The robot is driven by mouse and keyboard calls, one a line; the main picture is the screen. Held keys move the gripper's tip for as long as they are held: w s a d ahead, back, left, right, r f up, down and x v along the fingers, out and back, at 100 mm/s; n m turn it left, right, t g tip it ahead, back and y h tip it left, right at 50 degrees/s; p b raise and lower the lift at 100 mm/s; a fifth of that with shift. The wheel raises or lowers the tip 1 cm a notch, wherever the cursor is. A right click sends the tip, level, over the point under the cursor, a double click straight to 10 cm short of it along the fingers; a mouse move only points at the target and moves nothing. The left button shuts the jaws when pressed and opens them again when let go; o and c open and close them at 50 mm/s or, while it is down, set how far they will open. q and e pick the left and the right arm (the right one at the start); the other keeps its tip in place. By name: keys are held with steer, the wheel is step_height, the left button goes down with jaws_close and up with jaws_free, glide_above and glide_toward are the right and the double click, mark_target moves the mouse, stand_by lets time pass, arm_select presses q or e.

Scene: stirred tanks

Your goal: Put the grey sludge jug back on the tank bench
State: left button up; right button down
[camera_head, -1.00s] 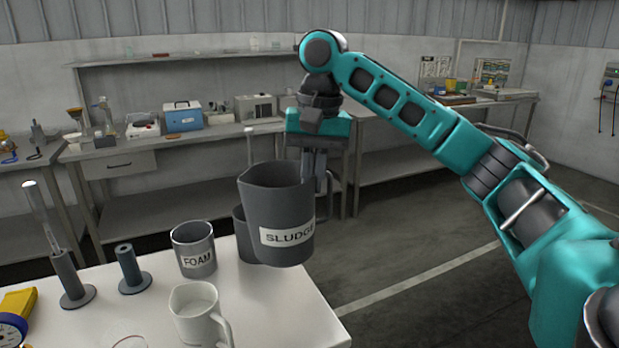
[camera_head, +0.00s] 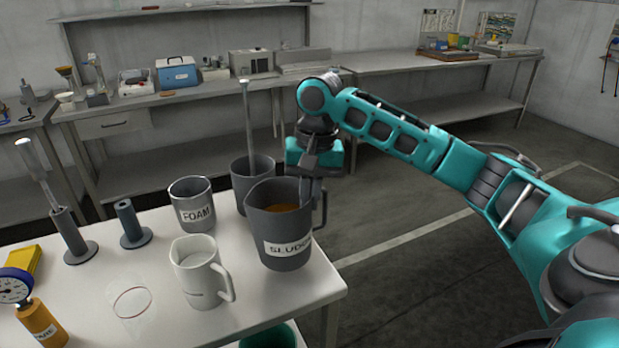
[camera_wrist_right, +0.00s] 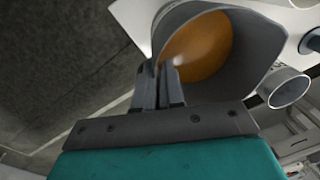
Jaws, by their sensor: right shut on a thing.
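The grey sludge jug (camera_head: 284,230), with a white "SLUDGE" label, is upright at the right part of the tank bench (camera_head: 140,308). Brown-orange liquid shows inside it. Its base appears at or very near the bench top; I cannot tell whether it touches. My right gripper (camera_head: 318,195) is shut on the jug's handle side, at its right. In the right wrist view the gripper's fingers (camera_wrist_right: 165,88) meet the jug (camera_wrist_right: 245,50) at its edge, with the orange contents visible. My left gripper is not in view.
A white mug (camera_head: 198,270) stands left of the jug. The FOAM beaker (camera_head: 192,207) and a grey pot (camera_head: 243,183) with a rod stand behind. The bench's right edge is close to the jug.

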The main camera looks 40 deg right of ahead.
steer(key=shift+f, duration=2.05)
steer(key=c, duration=1.2)
jaws_free()
steer(key=shift+f, duration=0.15)
steer(key=shift+c, duration=0.2)
step_height(320, 180, up, 12)
steer(key=shift+s+d, duration=0.35)
steer(key=shift+d, duration=0.05)
